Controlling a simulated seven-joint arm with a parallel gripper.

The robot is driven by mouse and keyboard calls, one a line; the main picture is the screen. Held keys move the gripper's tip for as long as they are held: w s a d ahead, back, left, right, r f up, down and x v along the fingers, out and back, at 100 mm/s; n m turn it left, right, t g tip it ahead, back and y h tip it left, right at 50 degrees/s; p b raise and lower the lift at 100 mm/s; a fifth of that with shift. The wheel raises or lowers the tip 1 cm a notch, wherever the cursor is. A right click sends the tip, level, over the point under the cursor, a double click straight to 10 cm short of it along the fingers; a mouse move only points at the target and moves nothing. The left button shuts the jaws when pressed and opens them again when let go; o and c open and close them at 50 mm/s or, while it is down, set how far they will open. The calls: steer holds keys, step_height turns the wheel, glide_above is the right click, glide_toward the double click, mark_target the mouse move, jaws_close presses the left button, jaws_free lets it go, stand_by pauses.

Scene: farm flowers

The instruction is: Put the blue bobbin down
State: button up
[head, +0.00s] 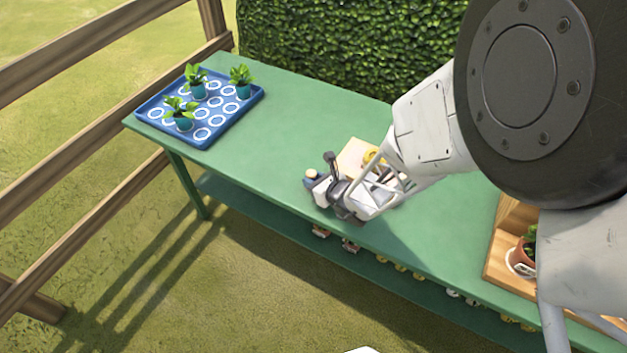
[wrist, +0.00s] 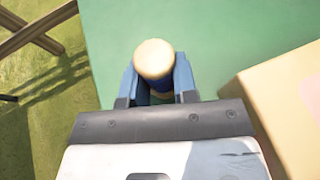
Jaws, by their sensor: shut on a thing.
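The blue bobbin (wrist: 154,59) is between the two blue fingers of my gripper (wrist: 158,78) in the wrist view. Its pale wooden round end faces the camera, and a little blue shows below it. In the head view, the bobbin's pale end (head: 311,174) shows at the tip of my gripper (head: 318,182), over the front part of the green table (head: 270,130). My gripper is shut on the bobbin. The fingers and palm hide most of its body. I cannot tell whether its lower end touches the table.
A cream block (head: 352,150) with a yellow thing (head: 372,157) by it lies just behind my gripper. A blue tray (head: 232,117) with potted plants stands at the far left. A wooden stand (head: 508,225) is at the right. The table between tray and gripper is clear.

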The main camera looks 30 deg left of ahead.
steer(key=o, duration=0.9)
steer(key=shift+f, duration=0.1)
steer(key=shift+d+r, duration=0.15)
steer(key=shift+r, duration=0.05)
steer(key=v, duration=1.1)
steer(key=shift+s+d+r, duration=0.15)
steer(key=shift+d+r, duration=0.05)
steer(key=shift+d, duration=0.1)
stand_by(0.3)
